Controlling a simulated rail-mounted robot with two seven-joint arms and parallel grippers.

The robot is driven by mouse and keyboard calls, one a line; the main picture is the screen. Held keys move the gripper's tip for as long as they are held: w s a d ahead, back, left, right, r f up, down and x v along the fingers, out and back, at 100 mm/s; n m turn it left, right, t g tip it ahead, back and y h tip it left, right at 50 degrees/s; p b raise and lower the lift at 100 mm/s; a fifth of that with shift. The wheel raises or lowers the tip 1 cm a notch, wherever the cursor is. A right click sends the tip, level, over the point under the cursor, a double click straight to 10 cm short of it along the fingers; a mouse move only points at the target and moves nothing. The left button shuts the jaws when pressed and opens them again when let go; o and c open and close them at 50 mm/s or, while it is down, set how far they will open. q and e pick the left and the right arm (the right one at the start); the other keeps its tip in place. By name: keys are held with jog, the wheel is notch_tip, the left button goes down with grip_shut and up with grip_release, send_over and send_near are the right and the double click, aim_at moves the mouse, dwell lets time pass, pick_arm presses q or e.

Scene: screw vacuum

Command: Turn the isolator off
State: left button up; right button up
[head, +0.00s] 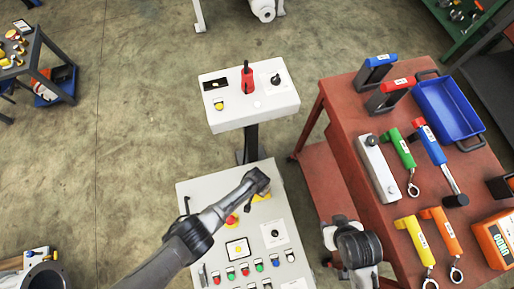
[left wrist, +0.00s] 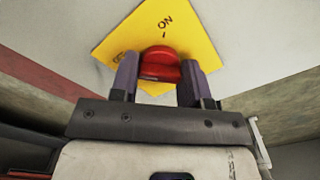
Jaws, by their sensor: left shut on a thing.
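The isolator is a red rotary knob (left wrist: 160,56) on a yellow plate (left wrist: 187,22) in the left wrist view. The plate carries the word "ON" above the knob; a second marking at its left corner is hard to read. My left gripper (left wrist: 158,77) is shut on the knob, one finger on each side. In the head view my left gripper (head: 258,184) is over the upper right of the sloped white control panel (head: 193,203). It hides the knob, and only a bit of the yellow plate (head: 264,197) shows. My right arm is low at right; its fingers cannot be made out.
The panel also has an emergency stop (head: 231,220), a key switch and several coloured buttons. A smaller white box (head: 280,97) on a post stands behind it. A red table (head: 340,100) with padlocks, a blue tray (head: 447,108) and tools is at right.

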pick_arm(q)
jog(key=shift+n, duration=0.5)
jog(key=o, duration=0.9)
jog(key=shift+r+p, duration=0.55)
jog(key=shift+r, duration=0.05)
jog(key=shift+r+p, duration=3.7)
jog(key=shift+r, duration=2.65)
